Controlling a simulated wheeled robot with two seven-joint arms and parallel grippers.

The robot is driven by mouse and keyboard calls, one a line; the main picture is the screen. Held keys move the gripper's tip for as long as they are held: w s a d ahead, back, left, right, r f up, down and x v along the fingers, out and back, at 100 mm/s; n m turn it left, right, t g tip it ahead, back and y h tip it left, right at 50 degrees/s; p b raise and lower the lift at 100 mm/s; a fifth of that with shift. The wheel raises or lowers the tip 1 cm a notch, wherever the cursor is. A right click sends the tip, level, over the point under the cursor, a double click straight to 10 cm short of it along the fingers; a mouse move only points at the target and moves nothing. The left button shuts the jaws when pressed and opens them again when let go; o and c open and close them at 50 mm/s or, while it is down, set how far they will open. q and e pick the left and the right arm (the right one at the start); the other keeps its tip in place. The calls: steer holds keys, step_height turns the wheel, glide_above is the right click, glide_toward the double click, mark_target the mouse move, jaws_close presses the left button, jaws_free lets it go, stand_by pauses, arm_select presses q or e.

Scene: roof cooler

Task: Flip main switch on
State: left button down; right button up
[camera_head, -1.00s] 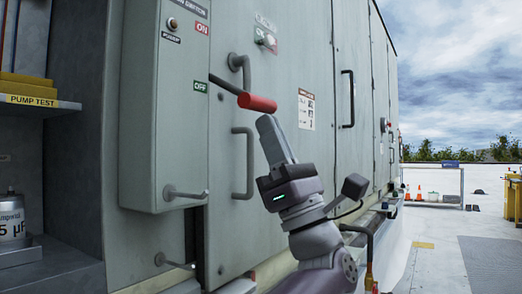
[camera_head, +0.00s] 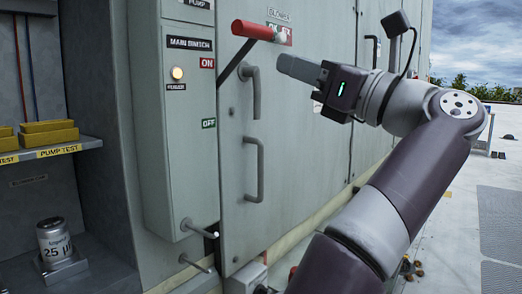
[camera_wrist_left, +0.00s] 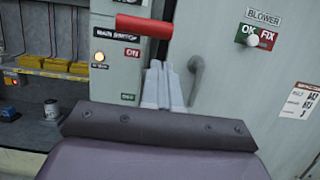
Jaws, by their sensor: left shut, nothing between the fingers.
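The main switch is a black lever with a red handle (camera_head: 252,30) on the side of a grey box labelled MAIN SWITCH (camera_head: 182,130). The lever slants up, its handle above the level of the red ON label (camera_head: 207,62); the green OFF label (camera_head: 208,123) is lower. The lamp (camera_head: 177,73) on the box glows amber. My left gripper (camera_head: 285,65) is shut and empty, its tips just below and right of the handle, seemingly apart from it. In the left wrist view the handle (camera_wrist_left: 145,26) shows beyond the fingertips (camera_wrist_left: 160,72). My right gripper is not in view.
Cabinet door handles (camera_head: 254,168) stand out right of the box. A BLOWER switch (camera_head: 281,37) is behind the red handle. Open roof floor (camera_head: 500,215) lies at right.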

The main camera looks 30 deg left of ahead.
mark_target(269, 30)
arm_select(q)
steer(key=shift+a+r+p, duration=0.3)
steer(key=shift+r+p, duration=0.2)
steer(key=shift+r, duration=0.25)
steer(key=shift+a+r+p, duration=0.3)
steer(key=shift+r+p, duration=0.15)
steer(key=shift+r, duration=0.35)
steer(key=shift+a+r+p, duration=0.3)
steer(key=shift+r+p, duration=0.2)
steer(key=shift+r, duration=0.25)
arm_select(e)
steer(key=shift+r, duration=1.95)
